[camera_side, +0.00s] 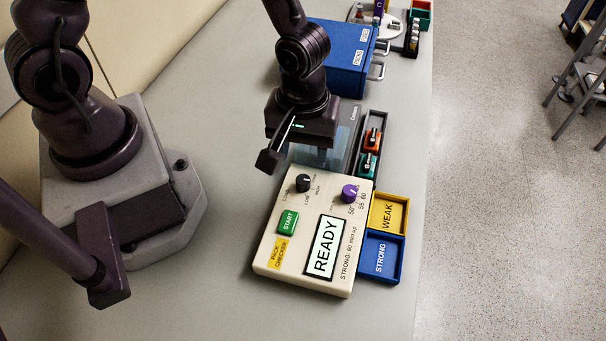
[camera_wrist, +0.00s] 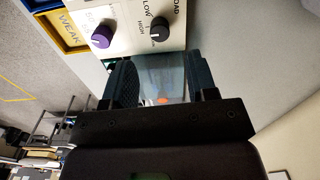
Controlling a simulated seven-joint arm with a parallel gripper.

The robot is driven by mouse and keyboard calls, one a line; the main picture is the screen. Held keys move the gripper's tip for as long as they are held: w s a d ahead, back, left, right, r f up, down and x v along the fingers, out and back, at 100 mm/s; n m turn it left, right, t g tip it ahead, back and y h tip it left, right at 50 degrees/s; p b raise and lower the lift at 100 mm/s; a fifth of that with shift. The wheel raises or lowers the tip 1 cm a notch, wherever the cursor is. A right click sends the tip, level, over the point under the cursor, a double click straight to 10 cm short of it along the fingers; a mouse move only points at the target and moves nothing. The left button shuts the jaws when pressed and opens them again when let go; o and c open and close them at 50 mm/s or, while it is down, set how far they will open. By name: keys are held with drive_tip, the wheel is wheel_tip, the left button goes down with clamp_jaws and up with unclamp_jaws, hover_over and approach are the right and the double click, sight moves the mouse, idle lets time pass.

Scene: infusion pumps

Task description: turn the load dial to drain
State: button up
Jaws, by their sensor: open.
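The load dial is a black knob (camera_side: 303,183) on the top left of the cream pack checker (camera_side: 262,250), with small labels around it. In the wrist view the black knob (camera_wrist: 160,29) carries a pale pointer mark; LOW and HIGH show beside it, but the drain label is not clearly readable. My gripper (camera_wrist: 163,78) is open, its two dark fingers apart and touching no knob. In the side view my gripper's hand is above the checker's far edge, behind the dial, and its fingertips are hard to make out.
A purple knob (camera_side: 349,193) stands right of the dial. The screen (camera_side: 324,247) reads READY; a green START button (camera_side: 288,222) is left of it. Yellow WEAK (camera_side: 406,205) and blue STRONG (camera_side: 400,246) trays adjoin at right. A blue box (camera_side: 338,55) stands behind.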

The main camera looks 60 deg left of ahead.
sight(303, 179)
wheel_tip(303, 179, down, 8)
drive_tip(key=shift+r, duration=0.25)
drive_tip(key=shift+c, duration=0.3)
drive_tip(key=c, duration=0.9)
